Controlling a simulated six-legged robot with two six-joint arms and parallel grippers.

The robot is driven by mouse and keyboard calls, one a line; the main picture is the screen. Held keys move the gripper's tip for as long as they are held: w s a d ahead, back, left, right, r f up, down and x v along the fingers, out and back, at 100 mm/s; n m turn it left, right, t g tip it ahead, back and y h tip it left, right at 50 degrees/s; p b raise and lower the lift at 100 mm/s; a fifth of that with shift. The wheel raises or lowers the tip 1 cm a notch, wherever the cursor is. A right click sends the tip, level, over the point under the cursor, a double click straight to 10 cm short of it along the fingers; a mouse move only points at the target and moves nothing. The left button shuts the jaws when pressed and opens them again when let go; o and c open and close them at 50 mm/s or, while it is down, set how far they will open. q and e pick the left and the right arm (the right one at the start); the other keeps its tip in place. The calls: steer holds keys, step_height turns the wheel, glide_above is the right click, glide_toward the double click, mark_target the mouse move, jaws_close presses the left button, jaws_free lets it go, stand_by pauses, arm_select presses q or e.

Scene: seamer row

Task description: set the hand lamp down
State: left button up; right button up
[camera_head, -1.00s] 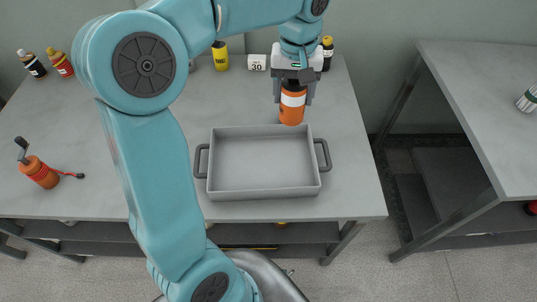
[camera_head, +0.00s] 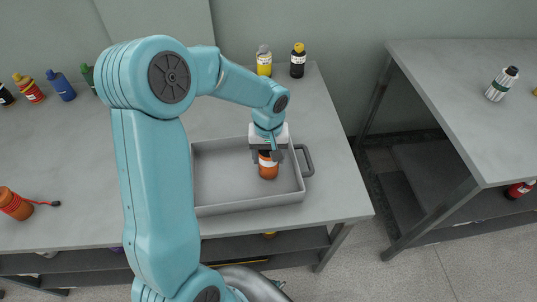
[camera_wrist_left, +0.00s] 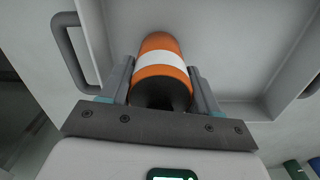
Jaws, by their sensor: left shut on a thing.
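The hand lamp (camera_head: 268,168), an orange cylinder with a white band and a dark end, is upright in my left gripper (camera_head: 268,157). The gripper is shut around it from above. The lamp is inside the outline of the grey tray (camera_head: 250,203), toward its right end; I cannot tell whether its base touches the tray floor. In the left wrist view the hand lamp (camera_wrist_left: 163,62) sits between the two fingers, with tray floor behind it and a tray handle (camera_wrist_left: 72,58) at left. My right gripper is not in view.
A yellow bottle (camera_head: 264,62) and a black bottle (camera_head: 298,62) stand at the table's back edge. An orange tool with a red cord (camera_head: 15,203) lies at far left. A second table (camera_head: 450,90) stands right, across a gap. The tray looks otherwise empty where visible.

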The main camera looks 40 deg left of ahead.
arm_select(q)
steer(key=shift+f, duration=0.1)
steer(key=shift+f, duration=0.15)
steer(key=o, duration=1.2)
steer(key=shift+c, duration=0.2)
step_height(320, 180, up, 12)
steer(key=shift+r+p, duration=0.2)
steer(key=shift+p, duration=0.15)
steer(key=shift+d+f, duration=0.1)
